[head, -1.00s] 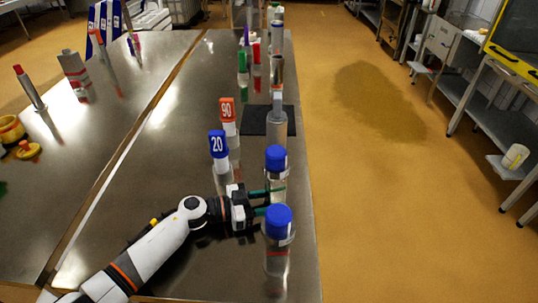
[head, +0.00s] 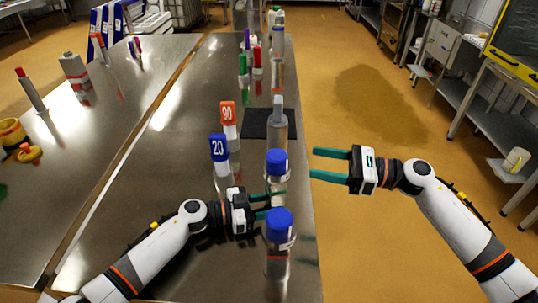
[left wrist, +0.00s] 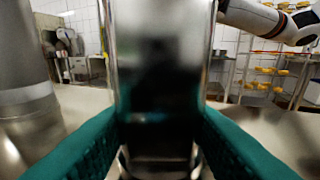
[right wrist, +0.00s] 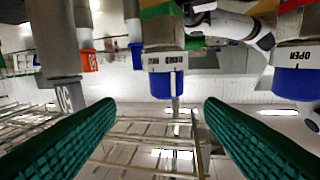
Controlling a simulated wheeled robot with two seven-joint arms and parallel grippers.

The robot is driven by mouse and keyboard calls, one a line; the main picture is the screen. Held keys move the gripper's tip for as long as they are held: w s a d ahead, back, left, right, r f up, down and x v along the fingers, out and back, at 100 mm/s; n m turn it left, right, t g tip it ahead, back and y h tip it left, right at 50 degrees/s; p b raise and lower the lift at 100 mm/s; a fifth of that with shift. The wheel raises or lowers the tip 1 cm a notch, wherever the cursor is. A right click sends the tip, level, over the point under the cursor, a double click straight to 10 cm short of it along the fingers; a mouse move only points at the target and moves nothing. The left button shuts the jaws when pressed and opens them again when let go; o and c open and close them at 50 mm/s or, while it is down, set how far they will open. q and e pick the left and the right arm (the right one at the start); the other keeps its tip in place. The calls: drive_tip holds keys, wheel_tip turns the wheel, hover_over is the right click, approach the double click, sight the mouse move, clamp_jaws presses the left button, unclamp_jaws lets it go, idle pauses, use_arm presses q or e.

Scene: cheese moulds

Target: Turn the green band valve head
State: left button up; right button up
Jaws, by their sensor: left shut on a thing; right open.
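The green band valve head (right wrist: 163,58) has a blue cap, a white collar marked OPEN and a green band; it appears upside down in the right wrist view. In the head view it seems to be the farther blue-capped head (head: 277,160); its band is hidden there. My left gripper (head: 272,204) is shut on the clear body below it, and this body (left wrist: 165,60) fills the left wrist view. My right gripper (head: 314,164) is open and empty, right of the head at about its height, fingers pointing at it and apart from it.
A nearer blue-capped valve head (head: 279,224) with an orange-red band stands close by. Blue 20 (head: 219,148) and orange 90 (head: 228,113) markers stand to the left. The floor right of the table is open.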

sight(269, 153)
drive_tip(key=shift+n+g, duration=0.3)
drive_tip(key=shift+n, duration=0.2)
drive_tip(key=a, duration=0.4)
drive_tip(key=w+a, duration=0.1)
drive_tip(key=a, duration=0.7)
drive_tip(key=shift+w+r, duration=0.2)
drive_tip(key=shift+r, duration=0.1)
drive_tip(key=c, duration=1)
